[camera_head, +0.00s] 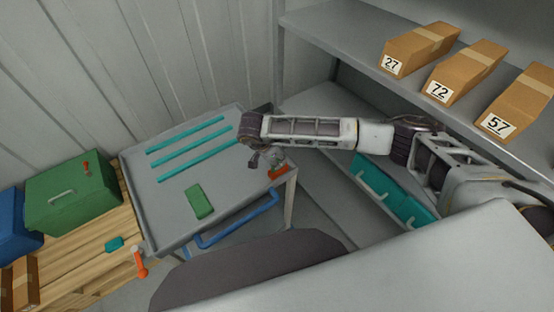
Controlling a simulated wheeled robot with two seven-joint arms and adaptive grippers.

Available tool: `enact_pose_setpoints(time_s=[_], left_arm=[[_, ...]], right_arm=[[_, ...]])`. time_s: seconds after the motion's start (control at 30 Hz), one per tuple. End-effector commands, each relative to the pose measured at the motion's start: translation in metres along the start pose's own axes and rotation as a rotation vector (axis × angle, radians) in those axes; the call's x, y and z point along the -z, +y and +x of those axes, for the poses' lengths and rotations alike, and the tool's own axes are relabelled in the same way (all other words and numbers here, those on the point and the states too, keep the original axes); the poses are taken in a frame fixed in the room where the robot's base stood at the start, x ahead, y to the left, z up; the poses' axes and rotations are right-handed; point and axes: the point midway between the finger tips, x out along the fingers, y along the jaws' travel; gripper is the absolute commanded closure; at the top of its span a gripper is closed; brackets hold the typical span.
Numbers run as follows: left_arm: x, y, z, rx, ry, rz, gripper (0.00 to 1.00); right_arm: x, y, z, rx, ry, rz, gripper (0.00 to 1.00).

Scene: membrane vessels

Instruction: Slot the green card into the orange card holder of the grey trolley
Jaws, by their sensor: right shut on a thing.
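The grey trolley (165,185) stands left of centre, with teal strips across its top and a blue handle (238,222) along its near side. The orange card holder (277,172) is at the trolley's right corner. A flat green piece (199,201), perhaps the green card, lies on the trolley top, apart from my gripper. My right gripper (266,160) is just above and left of the holder, close to it. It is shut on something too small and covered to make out. I cannot tell whether that thing touches the holder. My left gripper is not in view.
A shelf at the right bears several numbered cardboard boxes (465,75), with teal bins (370,180) below. A corrugated wall is behind.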

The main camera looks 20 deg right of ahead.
Motion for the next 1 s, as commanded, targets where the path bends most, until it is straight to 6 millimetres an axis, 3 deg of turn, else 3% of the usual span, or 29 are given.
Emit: enact_pose_setpoints(time_s=[0.83, 0.87, 1.0], left_arm=[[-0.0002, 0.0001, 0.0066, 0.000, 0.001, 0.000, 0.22], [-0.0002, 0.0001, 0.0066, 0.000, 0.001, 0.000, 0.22], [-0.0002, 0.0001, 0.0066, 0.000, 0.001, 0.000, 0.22]], right_arm=[[-0.0018, 0.0004, 0.0041, -0.001, 0.000, -0.001, 1.00], [-0.0018, 0.0005, 0.0042, -0.001, 0.000, -0.001, 0.82], [-0.0018, 0.0004, 0.0041, -0.001, 0.000, 0.000, 0.64]])
